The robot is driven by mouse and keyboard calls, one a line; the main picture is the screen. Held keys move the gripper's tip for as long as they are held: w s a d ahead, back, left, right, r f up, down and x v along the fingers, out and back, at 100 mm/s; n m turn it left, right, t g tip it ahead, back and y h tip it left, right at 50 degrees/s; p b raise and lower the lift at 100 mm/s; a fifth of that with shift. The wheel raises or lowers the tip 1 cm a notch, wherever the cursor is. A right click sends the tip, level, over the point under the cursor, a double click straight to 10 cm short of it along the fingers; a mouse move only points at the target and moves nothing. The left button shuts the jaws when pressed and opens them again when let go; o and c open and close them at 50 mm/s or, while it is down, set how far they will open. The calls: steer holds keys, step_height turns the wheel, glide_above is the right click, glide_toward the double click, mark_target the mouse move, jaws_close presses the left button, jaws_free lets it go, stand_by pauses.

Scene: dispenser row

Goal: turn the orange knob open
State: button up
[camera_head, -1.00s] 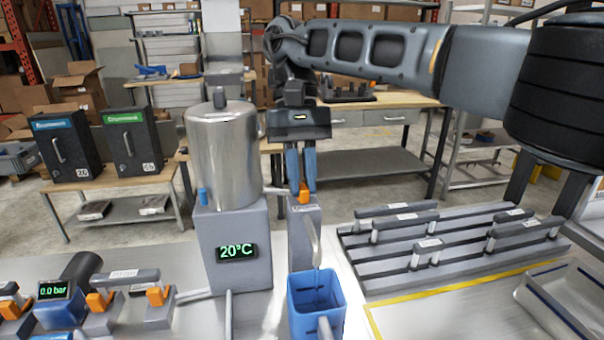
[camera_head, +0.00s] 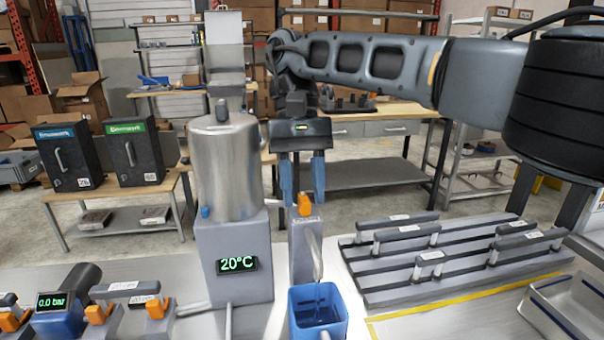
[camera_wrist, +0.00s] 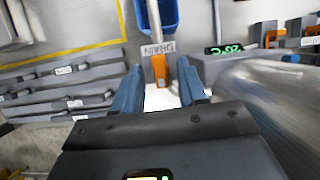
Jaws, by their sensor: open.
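The orange knob (camera_head: 304,205) is on top of a grey post beside the steel tank. In the wrist view the knob (camera_wrist: 159,68) is by a label reading DRAIN. My gripper (camera_head: 303,196) points down over it, fingers spread. The fingertips are on either side of the knob with gaps. In the wrist view my gripper (camera_wrist: 160,80) is open with the knob between and just beyond its fingers. A grey spout (camera_head: 316,258) runs from the post down toward a blue bin (camera_head: 302,329).
The steel tank (camera_head: 226,165) stands left, on a grey base with a 20°C display (camera_head: 237,264). A slatted rack (camera_head: 400,285) with bar handles is on the right.

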steer(key=v, duration=0.7)
steer(key=shift+r+p, duration=0.25)
steer(key=shift+p, duration=0.1)
steer(key=shift+w+a, duration=0.1)
steer(key=shift+w, duration=0.05)
